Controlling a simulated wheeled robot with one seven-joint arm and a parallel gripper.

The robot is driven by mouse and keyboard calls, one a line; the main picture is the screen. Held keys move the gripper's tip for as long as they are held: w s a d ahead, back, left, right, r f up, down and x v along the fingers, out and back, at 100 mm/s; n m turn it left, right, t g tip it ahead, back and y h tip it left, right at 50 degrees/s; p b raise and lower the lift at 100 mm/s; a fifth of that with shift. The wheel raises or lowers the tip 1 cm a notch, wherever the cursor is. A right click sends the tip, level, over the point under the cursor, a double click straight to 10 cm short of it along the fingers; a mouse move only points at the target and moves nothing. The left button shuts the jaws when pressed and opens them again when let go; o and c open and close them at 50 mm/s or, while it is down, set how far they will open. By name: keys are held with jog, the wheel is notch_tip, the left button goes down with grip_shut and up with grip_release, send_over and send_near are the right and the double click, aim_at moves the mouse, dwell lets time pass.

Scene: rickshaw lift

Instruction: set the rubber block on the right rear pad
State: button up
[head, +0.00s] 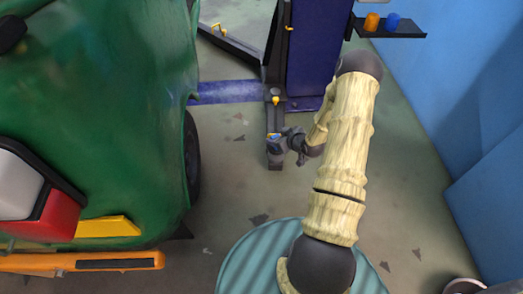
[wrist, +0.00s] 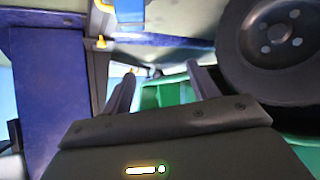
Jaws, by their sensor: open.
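The green rickshaw (head: 110,110) fills the left of the head view, with its dark wheel (head: 192,160) at its right side. A dark lift arm (head: 279,60) with a yellow fitting runs down toward me beside the blue post. At its near end is a dark blocky piece (head: 274,157) with a small blue and yellow spot above it; I cannot tell whether it is the pad or the rubber block. My gripper (head: 287,147) is beside this end, partly hidden by my wrist. In the wrist view its fingers (wrist: 160,88) are apart, with nothing seen between them.
The blue post (head: 318,50) stands behind my arm. A dark shelf (head: 405,35) at upper right holds an orange item (head: 372,22) and a blue item (head: 392,21). A blue wall closes the right side. The wheel (wrist: 272,45) is close at right in the wrist view.

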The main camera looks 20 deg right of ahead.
jog(key=s+a+r+g+h, duration=0.2)
jog(key=a+r+g, duration=0.15)
jog(key=r, duration=0.65)
jog(key=s+a+r+m+g, duration=0.2)
jog(key=s+a+r, duration=0.3)
jog(key=s+r, duration=0.2)
jog(key=s+a+r+m+g, duration=0.2)
jog(key=s+a+r, duration=0.4)
jog(key=s, duration=0.6)
notch_tip(320, 180, up, 2)
jog(key=shift+s+a+r+h, duration=0.25)
jog(key=shift+a+h, duration=0.05)
jog(key=shift+r, duration=0.1)
notch_tip(320, 180, up, 48)
jog(key=p, duration=4.8)
jog(key=shift+r, duration=0.15)
